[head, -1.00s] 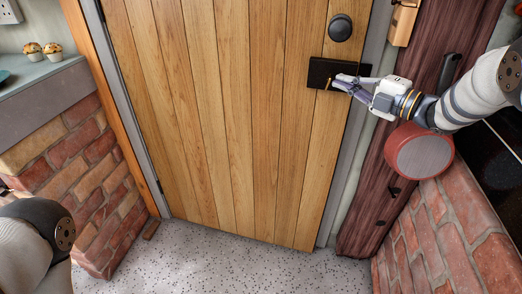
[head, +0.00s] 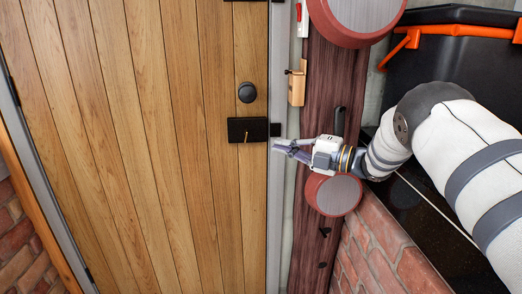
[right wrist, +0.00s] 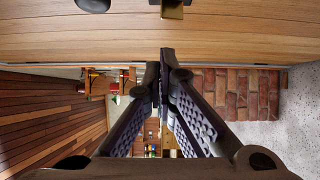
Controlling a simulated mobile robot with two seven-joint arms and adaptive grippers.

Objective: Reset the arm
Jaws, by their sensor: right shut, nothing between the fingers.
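My right gripper (head: 280,147) is shut and empty at the door's right edge, just right of the black lock plate (head: 240,130). The lock plate has a small brass piece on it and sits on the wooden door (head: 150,150). A round black knob (head: 247,92) is above it. In the right wrist view the gripper's fingers (right wrist: 160,62) come together at their tips, with the lock's brass part (right wrist: 172,10) at the top, apart from them. My left gripper is in neither current view.
A dark wooden post (head: 310,246) with round red-rimmed discs (head: 334,195) stands right of the door, close to my right gripper. A small wooden box (head: 297,88) hangs above. A black container with an orange bar (head: 465,32) is at the upper right. Brick (head: 378,255) is below.

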